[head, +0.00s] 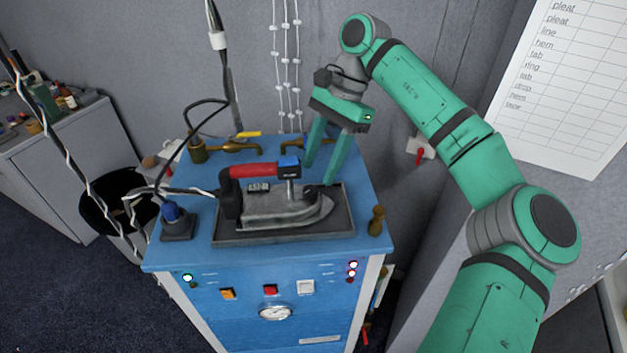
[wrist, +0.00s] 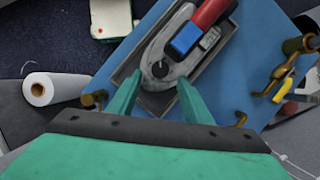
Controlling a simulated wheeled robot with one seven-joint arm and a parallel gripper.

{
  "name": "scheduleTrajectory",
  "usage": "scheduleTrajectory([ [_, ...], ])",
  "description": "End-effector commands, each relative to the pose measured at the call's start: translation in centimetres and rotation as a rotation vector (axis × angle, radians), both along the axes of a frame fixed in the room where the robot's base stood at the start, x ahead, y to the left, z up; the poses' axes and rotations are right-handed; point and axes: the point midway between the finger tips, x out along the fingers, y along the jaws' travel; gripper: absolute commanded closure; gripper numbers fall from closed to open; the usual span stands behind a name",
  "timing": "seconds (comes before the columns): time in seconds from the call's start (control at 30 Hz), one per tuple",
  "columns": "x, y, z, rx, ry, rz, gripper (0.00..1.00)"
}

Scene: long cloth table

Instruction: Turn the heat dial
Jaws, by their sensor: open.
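A steam iron (head: 285,211) with a red handle (head: 254,170) and a blue block at the handle's front end rests on a dark tray (head: 345,224) on a blue cabinet. In the wrist view a small dark round knob (wrist: 160,69), which looks like the heat dial, sits on top of the iron (wrist: 152,54) near its tip. In the head view I cannot make out this knob clearly. My gripper (head: 318,176) points down above the iron's tip end, open and empty. In the wrist view its fingertips (wrist: 159,80) lie on either side of the knob; contact is not visible.
The cabinet top (head: 193,259) also carries a blue-topped fixture (head: 176,222), brass pipe fittings (head: 225,148) at the back and a brass knob (head: 377,220) at right. Cables run up on the left. A wall stands close behind.

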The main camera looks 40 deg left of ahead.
Motion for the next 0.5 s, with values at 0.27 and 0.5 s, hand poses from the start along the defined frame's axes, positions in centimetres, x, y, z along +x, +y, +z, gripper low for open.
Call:
scheduleTrajectory([
  [0.27,-1.5,0.4,-3.5,0.0,0.001,0.001,0.55],
  [0.5,-1.8,0.5,-4.4,0.001,0.001,0.001,0.55],
])
